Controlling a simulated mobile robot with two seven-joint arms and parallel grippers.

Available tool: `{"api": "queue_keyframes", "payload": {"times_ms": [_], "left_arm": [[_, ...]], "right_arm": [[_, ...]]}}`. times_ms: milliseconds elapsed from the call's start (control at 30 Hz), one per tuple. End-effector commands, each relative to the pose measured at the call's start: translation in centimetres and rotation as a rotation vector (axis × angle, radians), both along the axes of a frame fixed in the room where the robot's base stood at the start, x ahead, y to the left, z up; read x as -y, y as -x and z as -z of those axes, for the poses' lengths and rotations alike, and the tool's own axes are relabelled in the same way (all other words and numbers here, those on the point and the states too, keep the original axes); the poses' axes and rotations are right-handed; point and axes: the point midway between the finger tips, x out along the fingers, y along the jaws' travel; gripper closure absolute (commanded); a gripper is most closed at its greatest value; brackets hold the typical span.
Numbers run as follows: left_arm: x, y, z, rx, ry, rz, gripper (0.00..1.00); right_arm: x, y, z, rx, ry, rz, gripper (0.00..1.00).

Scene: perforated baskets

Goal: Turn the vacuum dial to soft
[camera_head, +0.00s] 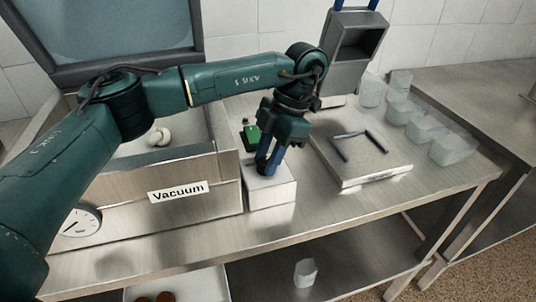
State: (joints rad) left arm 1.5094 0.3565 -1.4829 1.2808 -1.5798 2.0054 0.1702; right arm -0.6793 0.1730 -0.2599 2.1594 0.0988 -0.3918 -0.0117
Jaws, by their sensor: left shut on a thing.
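The vacuum machine (215,185) stands at the left as a steel box with a raised lid and a "Vacuum" label (178,192) on its front. A round white dial (82,222) with a dark pointer sits low on its front left. The pointer slants to the lower left. The dial's lettering is too small to read, and my left arm covers its left edge. My left gripper (268,166) points down at the white box (270,192) right of the machine, well away from the dial. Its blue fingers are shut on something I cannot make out. My right gripper is out of view.
A small green item (251,133) is behind my left gripper. A flat scale-like device (365,150) with dark bars and several translucent containers (405,111) stand to the right. A grey dispenser-like unit (354,45) is behind. The steel counter's front strip (330,215) is clear.

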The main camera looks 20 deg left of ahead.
Motion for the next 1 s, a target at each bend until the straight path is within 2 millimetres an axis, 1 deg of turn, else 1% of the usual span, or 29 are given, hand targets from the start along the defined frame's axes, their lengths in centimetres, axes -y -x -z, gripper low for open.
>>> {"api": "queue_keyframes", "payload": {"times_ms": [33, 67, 300, 533, 667, 767, 1000], "left_arm": [[0.0, 0.0, 0.0, 0.001, 0.002, -0.001, 0.93], [0.0, 0.0, 0.0, 0.0, 0.001, -0.001, 0.68], [0.0, 0.0, 0.0, 0.0, 0.0, 0.0, 0.48], [0.0, 0.0, 0.0, 0.0, 0.0, 0.0, 0.48], [0.2, -0.3, -0.8, 0.003, -0.002, 0.0, 0.48], [0.7, -0.7, -2.3, 0.005, -0.001, 0.002, 0.48], [2.1, -2.2, -7.5, 0.006, -0.001, -0.001, 0.48]], "right_arm": [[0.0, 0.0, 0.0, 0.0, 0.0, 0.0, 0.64], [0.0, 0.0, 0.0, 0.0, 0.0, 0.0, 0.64], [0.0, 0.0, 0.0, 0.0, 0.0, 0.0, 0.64], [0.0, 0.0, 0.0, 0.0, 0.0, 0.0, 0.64], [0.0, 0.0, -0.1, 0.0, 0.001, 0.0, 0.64], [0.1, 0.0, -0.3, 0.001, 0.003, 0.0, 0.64], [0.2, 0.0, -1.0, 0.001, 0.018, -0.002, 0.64]]}}
